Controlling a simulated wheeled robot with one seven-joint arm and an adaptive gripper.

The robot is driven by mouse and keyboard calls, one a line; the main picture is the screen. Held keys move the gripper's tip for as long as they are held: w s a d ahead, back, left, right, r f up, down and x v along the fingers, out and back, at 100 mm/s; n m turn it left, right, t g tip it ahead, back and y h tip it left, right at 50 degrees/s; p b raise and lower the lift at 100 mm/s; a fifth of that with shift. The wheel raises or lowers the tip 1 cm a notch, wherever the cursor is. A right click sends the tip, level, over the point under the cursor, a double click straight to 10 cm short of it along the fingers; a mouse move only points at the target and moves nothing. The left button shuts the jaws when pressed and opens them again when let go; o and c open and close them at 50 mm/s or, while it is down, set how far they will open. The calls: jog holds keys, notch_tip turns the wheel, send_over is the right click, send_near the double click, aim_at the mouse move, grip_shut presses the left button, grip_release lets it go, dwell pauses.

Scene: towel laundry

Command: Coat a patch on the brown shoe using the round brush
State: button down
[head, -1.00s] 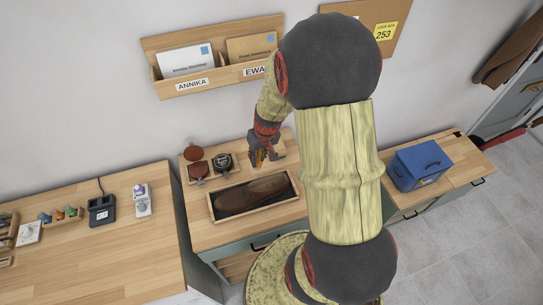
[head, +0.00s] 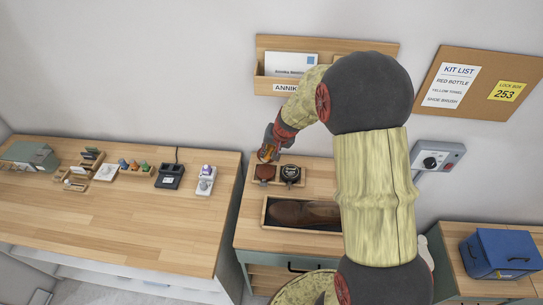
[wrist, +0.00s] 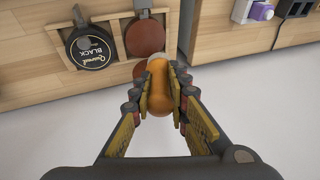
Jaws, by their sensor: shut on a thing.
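My gripper (head: 268,153) is shut on the orange handle of the round brush (wrist: 158,92). In the head view it is at the back left of the small tray, beside the brown polish tin (head: 264,172). In the wrist view the handle's far end overlaps the edge of a brown disc (wrist: 140,68); the bristles are hidden and I cannot tell whether they touch it. A second brown disc (wrist: 145,36) lies beyond it. The brown shoe (head: 302,213) lies in a wooden box (head: 266,208), partly hidden by my arm.
A black polish tin (head: 290,173) sits right of the brown one. A letter rack (head: 262,70) hangs above. A wide bench (head: 130,215) at left has free room; a blue box (head: 500,253) stands at right.

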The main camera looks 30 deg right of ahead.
jog(key=shift+f, duration=0.2)
jog(key=shift+f+b, duration=2.05)
jog(key=shift+f, duration=0.8)
jog(key=shift+f+b, duration=0.65)
jog(key=shift+b, duration=0.05)
jog(key=shift+s+f, duration=0.1)
jog(key=shift+f, duration=0.05)
dwell(0.6)
jog(key=shift+r+p, duration=2.35)
jog(key=shift+r, duration=1.3)
jog(key=shift+f, duration=0.1)
